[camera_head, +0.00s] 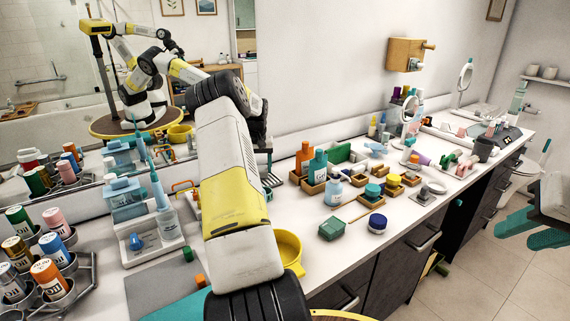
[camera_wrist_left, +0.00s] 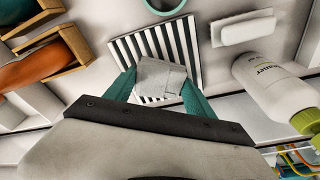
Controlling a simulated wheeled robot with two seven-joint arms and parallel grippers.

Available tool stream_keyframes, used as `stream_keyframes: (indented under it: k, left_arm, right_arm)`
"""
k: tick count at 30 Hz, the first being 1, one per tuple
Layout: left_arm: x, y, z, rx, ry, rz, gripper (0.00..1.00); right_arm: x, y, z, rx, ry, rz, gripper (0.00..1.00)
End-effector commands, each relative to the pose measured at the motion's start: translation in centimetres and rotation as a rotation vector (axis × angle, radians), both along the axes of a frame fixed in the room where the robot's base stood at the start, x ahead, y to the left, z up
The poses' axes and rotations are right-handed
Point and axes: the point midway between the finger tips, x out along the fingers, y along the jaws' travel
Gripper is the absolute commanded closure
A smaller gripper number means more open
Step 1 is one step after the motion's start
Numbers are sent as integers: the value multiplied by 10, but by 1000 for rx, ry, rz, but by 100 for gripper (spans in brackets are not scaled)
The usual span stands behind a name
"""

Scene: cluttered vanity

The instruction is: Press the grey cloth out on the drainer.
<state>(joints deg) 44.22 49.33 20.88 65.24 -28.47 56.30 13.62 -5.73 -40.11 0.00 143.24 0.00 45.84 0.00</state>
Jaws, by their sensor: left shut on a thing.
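The grey cloth (camera_wrist_left: 160,77) shows in the left wrist view as a small folded pad over the black-and-white striped drainer (camera_wrist_left: 183,42). My left gripper (camera_wrist_left: 161,80) has its teal fingers on either side of the cloth and is shut on it. The cloth overlaps the drainer's slats; I cannot tell how firmly it touches them. In the head view my left arm hides the left gripper and the cloth. My right gripper (camera_head: 531,230) is at the right edge of the head view, over the floor, with its teal fingers apart and nothing between them.
Wooden boxes (camera_wrist_left: 62,45) are at left. In the head view, a yellow bowl (camera_head: 289,250) sits beside my arm, and bottles crowd the counter.

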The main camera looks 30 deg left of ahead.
Motion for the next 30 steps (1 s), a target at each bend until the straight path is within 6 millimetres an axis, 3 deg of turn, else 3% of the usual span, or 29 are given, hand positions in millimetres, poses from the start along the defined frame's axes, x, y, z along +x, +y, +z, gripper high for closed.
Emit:
stream_keyframes:
  k: [30]
  left_arm:
    - [0, 0, -11, -2, 1, 0, 70]
  right_arm:
    - [0, 0, 0, 0, 0, 0, 64]
